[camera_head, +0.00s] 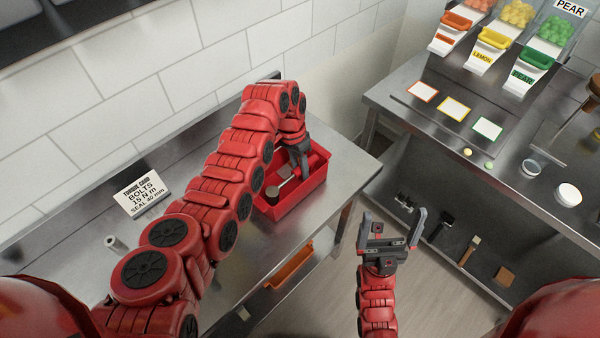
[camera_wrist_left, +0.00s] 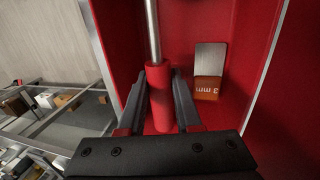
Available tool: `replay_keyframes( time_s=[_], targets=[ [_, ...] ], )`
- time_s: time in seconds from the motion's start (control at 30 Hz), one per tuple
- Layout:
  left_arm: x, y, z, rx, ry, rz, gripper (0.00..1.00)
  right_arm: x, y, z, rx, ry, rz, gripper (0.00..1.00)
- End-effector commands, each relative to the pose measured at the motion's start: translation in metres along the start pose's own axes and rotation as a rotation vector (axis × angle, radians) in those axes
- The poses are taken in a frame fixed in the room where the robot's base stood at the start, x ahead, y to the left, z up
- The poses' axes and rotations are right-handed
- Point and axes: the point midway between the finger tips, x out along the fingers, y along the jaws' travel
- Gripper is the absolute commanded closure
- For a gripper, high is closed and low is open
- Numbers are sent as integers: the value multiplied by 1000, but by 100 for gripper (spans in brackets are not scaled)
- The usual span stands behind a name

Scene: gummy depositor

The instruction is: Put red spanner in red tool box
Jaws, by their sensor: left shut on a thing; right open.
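The red tool box (camera_head: 296,207) is an open red tray on the steel bench, at its right end. My left gripper (camera_head: 303,174) reaches down into it and is shut on the red spanner (camera_wrist_left: 158,85), which has a red round handle and a metal shaft. In the left wrist view, the red box walls and floor surround the spanner; I cannot tell whether it touches the floor. A metal piece with an orange "3 mm" end (camera_wrist_left: 209,88) lies in the box beside it. My right gripper (camera_head: 392,225) is open and empty, in front of the gap between the benches.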

Motion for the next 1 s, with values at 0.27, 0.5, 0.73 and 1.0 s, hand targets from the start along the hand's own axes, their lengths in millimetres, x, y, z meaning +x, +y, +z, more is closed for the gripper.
replay_keyframes(
  time_s=[0.27, 0.5, 0.73, 1.0],
  targets=[
    [26, -5, 1, 0, -6, 2, 100, 8, 0, -1, 0, 0, 0, 0],
    [28, -6, -1, 0, 1, 0, 100, 7, 0, -1, 0, 0, 0, 0],
    [30, -7, 0, 0, 0, 0, 55, 5, 0, -1, 0, 0, 0, 0],
    [30, -7, 0, 0, 0, 0, 55, 5, 0, -1, 0, 0, 0, 0]
  ],
)
